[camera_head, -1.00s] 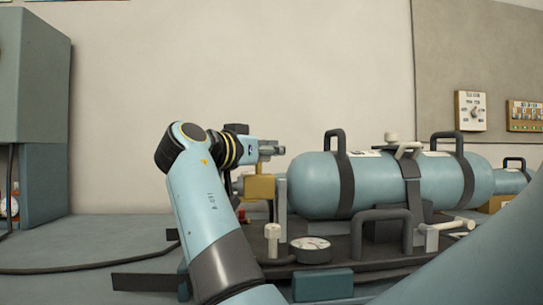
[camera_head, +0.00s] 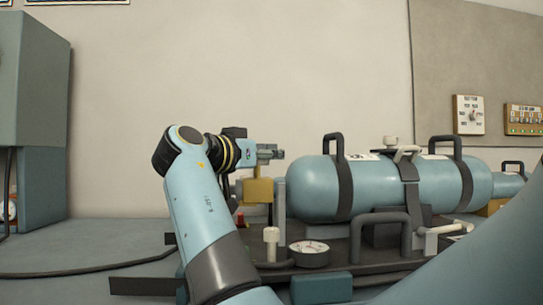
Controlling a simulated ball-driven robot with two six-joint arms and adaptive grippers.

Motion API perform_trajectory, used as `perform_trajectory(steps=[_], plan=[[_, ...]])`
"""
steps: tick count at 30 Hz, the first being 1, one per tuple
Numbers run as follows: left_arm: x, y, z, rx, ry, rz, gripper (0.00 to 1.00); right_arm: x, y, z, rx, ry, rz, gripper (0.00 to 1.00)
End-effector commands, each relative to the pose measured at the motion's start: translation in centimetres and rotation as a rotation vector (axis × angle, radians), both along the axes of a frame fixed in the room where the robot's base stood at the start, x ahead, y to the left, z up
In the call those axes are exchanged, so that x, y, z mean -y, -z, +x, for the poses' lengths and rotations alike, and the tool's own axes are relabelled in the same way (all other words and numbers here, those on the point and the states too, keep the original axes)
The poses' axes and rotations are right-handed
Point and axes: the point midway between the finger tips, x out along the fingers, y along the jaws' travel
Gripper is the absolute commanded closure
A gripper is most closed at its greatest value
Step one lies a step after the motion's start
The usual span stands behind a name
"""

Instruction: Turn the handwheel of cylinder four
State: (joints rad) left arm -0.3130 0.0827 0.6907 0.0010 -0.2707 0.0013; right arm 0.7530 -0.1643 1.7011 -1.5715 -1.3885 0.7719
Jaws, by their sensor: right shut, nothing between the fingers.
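A light-blue cylinder (camera_head: 310,190) lies on its side on a dark base, held by dark bands. I see no number marking it as cylinder four. A brass-coloured valve block (camera_head: 258,191) sits at its left end. No handwheel shows clearly; one may be hidden behind my wrist or the block. My right gripper (camera_head: 278,152) is shut and empty. It points right, in front of the wall, just above and left of the cylinder's left end in the picture; I cannot tell whether it touches anything. My left gripper is not in view.
A round gauge (camera_head: 309,248) and a pale knob on a post (camera_head: 271,240) stand on the base's front. Dark handles (camera_head: 445,141) rise from the cylinder. Another blue cylinder (camera_head: 508,184) shows at right. A teal cabinet (camera_head: 43,130) stands left; the bench beside it is mostly clear.

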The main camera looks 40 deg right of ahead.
Motion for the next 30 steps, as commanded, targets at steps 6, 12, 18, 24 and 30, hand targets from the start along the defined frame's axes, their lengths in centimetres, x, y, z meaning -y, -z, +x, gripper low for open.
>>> perform_trajectory(steps=[6, 12, 18, 24, 30], plan=[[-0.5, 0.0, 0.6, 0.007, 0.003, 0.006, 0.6, -0.1, 0.3, 0.1, -0.004, -0.004, 0.005, 1.0], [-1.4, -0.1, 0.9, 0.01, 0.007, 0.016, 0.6, -0.1, 0.2, 0.1, -0.003, -0.004, 0.004, 0.85], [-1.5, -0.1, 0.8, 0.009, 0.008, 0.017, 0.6, -0.1, 0.1, 0.1, -0.002, -0.003, 0.003, 0.59], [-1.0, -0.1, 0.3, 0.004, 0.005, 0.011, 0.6, 0.0, 0.0, 0.0, 0.0, -0.002, 0.001, 0.47], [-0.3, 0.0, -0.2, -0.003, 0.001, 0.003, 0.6, 0.0, -0.3, 0.0, 0.002, -0.001, 0.0, 0.47]])
